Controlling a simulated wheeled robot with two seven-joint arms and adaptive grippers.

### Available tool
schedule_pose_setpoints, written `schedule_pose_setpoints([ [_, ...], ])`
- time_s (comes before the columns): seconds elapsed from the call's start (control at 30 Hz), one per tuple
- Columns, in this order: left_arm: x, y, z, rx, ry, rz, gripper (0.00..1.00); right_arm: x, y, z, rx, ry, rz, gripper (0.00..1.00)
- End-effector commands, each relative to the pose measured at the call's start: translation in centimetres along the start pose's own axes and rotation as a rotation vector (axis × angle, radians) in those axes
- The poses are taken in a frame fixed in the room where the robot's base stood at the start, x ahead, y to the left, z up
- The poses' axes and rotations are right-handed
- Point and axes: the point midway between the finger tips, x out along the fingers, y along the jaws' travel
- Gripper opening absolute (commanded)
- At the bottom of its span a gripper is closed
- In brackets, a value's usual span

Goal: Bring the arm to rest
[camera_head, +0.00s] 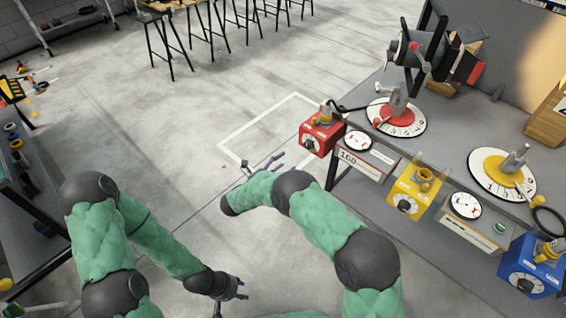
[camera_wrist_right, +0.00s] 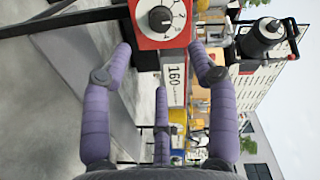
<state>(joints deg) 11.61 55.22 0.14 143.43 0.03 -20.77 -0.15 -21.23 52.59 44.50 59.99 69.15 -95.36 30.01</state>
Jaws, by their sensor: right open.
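My right arm reaches out over the floor beside the workbench in the head view. Its gripper (camera_head: 264,166) is open and empty, left of and below the red box (camera_head: 321,134), and apart from it. In the right wrist view the purple fingers of this gripper (camera_wrist_right: 162,58) are spread wide. The red box with its black dial (camera_wrist_right: 160,18) shows beyond them with no visible contact. My left gripper (camera_head: 238,288) hangs low at the bottom centre over the floor. It is dark and small there, and its finger opening is unclear.
The workbench (camera_head: 455,125) at right carries round dials. A yellow box (camera_head: 411,192) and a blue box (camera_head: 533,268) sit along its front edge. Stools (camera_head: 205,25) stand at the back. Another bench (camera_head: 30,185) is at far left. The floor between is clear.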

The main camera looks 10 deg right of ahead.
Motion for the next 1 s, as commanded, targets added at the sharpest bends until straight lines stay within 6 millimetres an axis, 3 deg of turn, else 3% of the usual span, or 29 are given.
schedule_pose_setpoints([
  [0.3,-0.1,0.0,0.0,0.000,0.000,0.000,0.40,0.3,0.2,0.2,-0.015,-0.019,0.001,0.59],
  [0.47,-0.4,0.1,0.0,0.000,0.000,0.000,0.40,2.0,2.1,1.4,-0.129,-0.157,0.011,0.59],
  [0.6,-0.8,0.3,0.0,0.000,0.000,0.000,0.40,3.0,5.8,2.7,-0.308,-0.382,0.034,0.59],
  [0.77,-1.3,0.5,0.1,0.000,0.000,0.000,0.40,1.8,11.1,2.9,-0.519,-0.665,0.071,0.59],
  [0.87,-1.6,0.6,0.1,0.000,0.000,0.000,0.40,-0.2,14.8,1.9,-0.647,-0.853,0.099,0.59],
  [1.0,-2.0,0.7,0.1,0.000,0.000,0.000,0.40,-4.5,19.6,-1.0,-0.810,-1.127,0.138,0.59],
])
